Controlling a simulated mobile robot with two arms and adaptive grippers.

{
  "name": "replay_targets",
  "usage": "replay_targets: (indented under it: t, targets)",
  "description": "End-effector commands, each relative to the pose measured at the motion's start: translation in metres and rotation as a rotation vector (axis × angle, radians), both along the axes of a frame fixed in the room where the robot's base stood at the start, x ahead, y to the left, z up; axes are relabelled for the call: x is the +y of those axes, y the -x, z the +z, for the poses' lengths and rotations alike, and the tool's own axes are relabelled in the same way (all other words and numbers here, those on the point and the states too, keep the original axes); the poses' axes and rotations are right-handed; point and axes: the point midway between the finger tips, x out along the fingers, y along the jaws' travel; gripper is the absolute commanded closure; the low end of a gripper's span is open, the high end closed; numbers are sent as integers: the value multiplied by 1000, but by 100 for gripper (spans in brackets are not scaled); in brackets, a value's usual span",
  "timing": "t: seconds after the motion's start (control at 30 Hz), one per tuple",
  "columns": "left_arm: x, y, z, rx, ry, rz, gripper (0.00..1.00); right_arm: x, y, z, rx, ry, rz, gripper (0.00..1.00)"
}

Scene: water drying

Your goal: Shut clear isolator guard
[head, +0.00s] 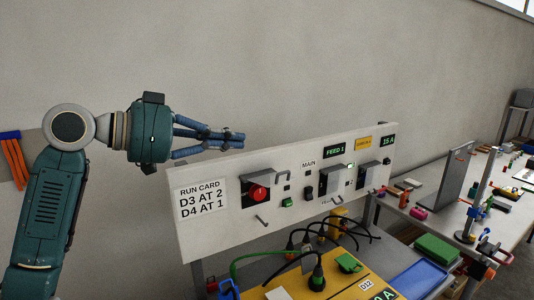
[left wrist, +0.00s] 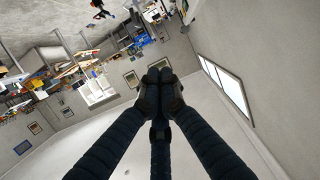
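A white panel (head: 226,225) stands on the bench. On its left part is a red isolator knob (head: 258,192) on a dark box, with a grey bracket-like handle (head: 283,177) at its upper right. The clear guard itself is too faint to make out, so I cannot tell its position. My left gripper (head: 240,138) is above the panel's top edge, up and left of the knob, apart from both. In the left wrist view its fingertips (left wrist: 160,78) meet with nothing seen between them. My right gripper is out of view.
Two more switch boxes (head: 332,180) (head: 367,176) sit to the right on the panel. A small rod (head: 262,220) sticks out below the knob. Black and green cables and plugs (head: 318,278) crowd the yellow board in front. Free room lies above the panel, before the bare wall.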

Motion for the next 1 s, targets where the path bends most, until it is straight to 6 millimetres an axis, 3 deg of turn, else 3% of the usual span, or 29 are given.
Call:
replay_targets:
  t: [0.3, 0.57, 0.7, 1.0]
  targets:
    - [-41, -24, -7, 4, 3, -6, 100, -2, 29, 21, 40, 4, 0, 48]
    - [-86, -53, -21, 4, 2, -4, 100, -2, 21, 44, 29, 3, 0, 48]
    - [-82, -50, -46, 4, 0, -1, 100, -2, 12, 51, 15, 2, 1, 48]
    - [-82, -49, -63, 0, 0, -1, 100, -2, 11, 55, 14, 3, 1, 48]
